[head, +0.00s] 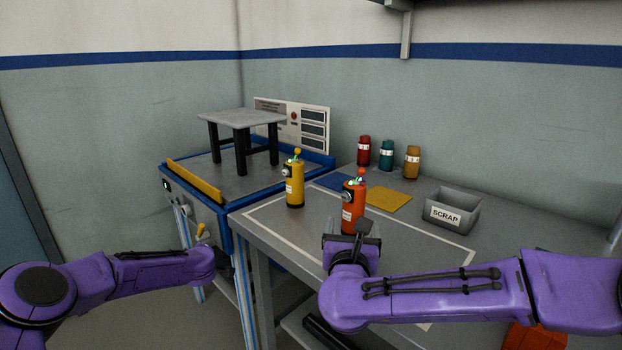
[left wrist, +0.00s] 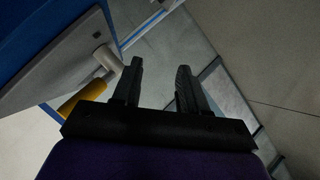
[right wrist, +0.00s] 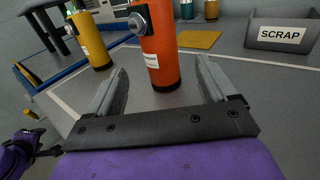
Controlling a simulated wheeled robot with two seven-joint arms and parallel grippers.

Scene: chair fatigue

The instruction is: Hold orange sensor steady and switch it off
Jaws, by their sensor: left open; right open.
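The orange sensor (head: 353,208) stands upright on the grey table, with a knob on its side and a small red top. It also shows in the right wrist view (right wrist: 160,50), where its top is cut off. My right gripper (head: 352,240) is open in front of it; in the right wrist view the sensor's base stands between and just beyond the fingertips (right wrist: 160,78). I cannot tell whether a finger touches it. My left gripper (left wrist: 160,65) is open and empty, low beside the blue-framed rig; its fingers are not clear in the head view.
A yellow sensor (head: 295,186) stands left of the orange one. A scrap bin (head: 452,212) is at the right. Red (head: 364,150), teal (head: 387,155) and amber (head: 412,162) cylinders stand at the back. A small table-like stool (head: 241,118) sits on the rig (head: 210,172).

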